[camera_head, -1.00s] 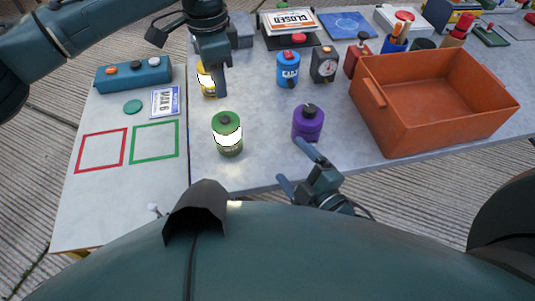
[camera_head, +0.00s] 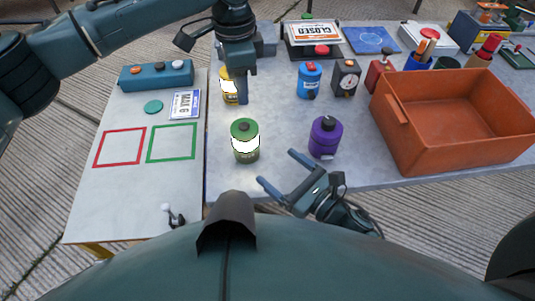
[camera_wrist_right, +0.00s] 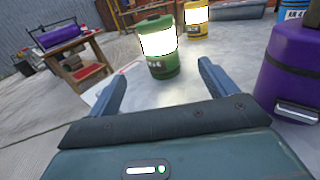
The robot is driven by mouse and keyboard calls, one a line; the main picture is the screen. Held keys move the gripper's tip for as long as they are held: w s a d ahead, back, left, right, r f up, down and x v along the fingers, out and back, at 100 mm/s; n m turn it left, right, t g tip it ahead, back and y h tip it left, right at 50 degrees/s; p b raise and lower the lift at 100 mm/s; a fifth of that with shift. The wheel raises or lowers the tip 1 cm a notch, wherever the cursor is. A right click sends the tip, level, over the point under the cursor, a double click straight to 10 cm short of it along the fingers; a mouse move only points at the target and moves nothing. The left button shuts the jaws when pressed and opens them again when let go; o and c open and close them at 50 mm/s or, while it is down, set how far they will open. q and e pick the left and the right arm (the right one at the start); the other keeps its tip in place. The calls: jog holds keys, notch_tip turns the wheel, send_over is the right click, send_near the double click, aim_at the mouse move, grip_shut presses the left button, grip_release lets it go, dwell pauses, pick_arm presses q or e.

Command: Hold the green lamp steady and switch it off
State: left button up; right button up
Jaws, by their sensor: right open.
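The green lamp (camera_head: 245,153) stands upright near the table's front edge in the head view, with its white band glowing. It also shows glowing in the right wrist view (camera_wrist_right: 158,48), ahead of and between the fingers. My right gripper (camera_head: 277,170) is open and empty, close to the lamp's lower right and apart from it. Its two fingers show in the right wrist view (camera_wrist_right: 160,85). My left gripper (camera_head: 241,88) hangs behind the green lamp, in front of a glowing yellow lamp (camera_head: 229,90); its fingers overlap in the picture, so its opening is unclear.
A purple lamp (camera_head: 324,138) stands right of my right gripper. A blue lamp (camera_head: 309,80) and a dial box (camera_head: 345,78) stand behind. An orange crate (camera_head: 455,150) fills the right side. The red and green outlined squares (camera_head: 172,143) at left are empty.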

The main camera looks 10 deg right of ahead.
aim_at(246, 141)
jog(key=x, duration=1.2)
jog(key=shift+w, duration=0.15)
jog(key=shift+c, duration=0.5)
jog(key=c, duration=1.2)
pick_arm(q)
grip_shut()
pick_arm(e)
jog(key=shift+f, duration=0.1)
